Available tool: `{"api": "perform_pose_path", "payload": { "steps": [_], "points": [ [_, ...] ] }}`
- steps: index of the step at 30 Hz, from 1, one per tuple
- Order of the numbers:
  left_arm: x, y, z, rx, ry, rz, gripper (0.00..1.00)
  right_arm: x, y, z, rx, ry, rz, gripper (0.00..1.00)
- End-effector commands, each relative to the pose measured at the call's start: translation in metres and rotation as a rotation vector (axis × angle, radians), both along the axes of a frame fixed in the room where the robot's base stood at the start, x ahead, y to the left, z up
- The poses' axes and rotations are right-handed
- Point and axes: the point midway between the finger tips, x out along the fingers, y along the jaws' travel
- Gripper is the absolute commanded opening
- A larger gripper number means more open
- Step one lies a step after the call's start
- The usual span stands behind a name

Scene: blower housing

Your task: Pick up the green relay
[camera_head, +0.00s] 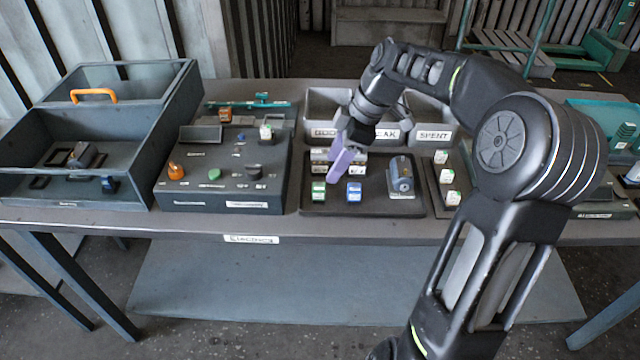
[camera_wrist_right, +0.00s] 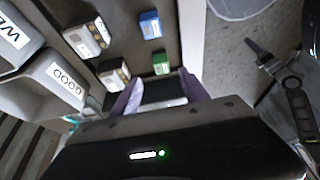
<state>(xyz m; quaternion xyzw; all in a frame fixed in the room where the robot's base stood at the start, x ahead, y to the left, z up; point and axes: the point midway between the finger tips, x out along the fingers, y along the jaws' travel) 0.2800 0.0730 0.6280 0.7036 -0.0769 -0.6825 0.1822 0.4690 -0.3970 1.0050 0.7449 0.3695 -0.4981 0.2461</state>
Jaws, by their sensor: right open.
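The green relay (camera_head: 319,191) is a small upright block with a pale top, at the front left of the dark tray (camera_head: 345,209). My right gripper (camera_head: 343,163) is above the tray, with its purple fingers pointing down. In the right wrist view its fingers (camera_wrist_right: 158,88) are apart and empty. The green relay (camera_wrist_right: 161,63) shows just beyond the fingertips, between them in the picture, and is not held. A blue relay (camera_head: 354,192) stands to its right. What appears to be my left gripper (camera_wrist_right: 258,50) is small in the right wrist view; its jaw state is unclear.
White-topped relays (camera_head: 324,168) stand behind the green one. A grey motor-like part (camera_head: 401,177) sits at the tray's right. Labelled bins (camera_head: 433,134) stand behind. A control panel (camera_head: 225,190) is at left, close to the tray. My right arm covers part of the table's right.

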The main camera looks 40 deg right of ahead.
Motion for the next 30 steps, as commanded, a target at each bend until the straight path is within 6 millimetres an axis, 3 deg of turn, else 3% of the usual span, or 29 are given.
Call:
{"api": "perform_pose_path", "payload": {
  "steps": [6, 14, 24, 30],
  "points": [
    [0.000, 0.000, 0.000, 0.000, 0.001, 0.001, 0.36, 0.001, 0.001, -0.002, 0.001, 0.001, 0.000, 0.53],
    [0.000, 0.000, 0.003, 0.000, 0.000, 0.001, 0.36, 0.006, 0.008, -0.023, 0.001, 0.001, 0.000, 0.53],
    [0.000, 0.000, 0.004, 0.000, 0.001, 0.001, 0.36, 0.006, 0.009, -0.026, 0.001, 0.001, 0.000, 0.53],
    [-0.001, 0.000, 0.012, 0.002, 0.003, 0.001, 0.36, 0.010, 0.017, -0.047, 0.003, 0.004, 0.001, 0.53]
  ]
}}
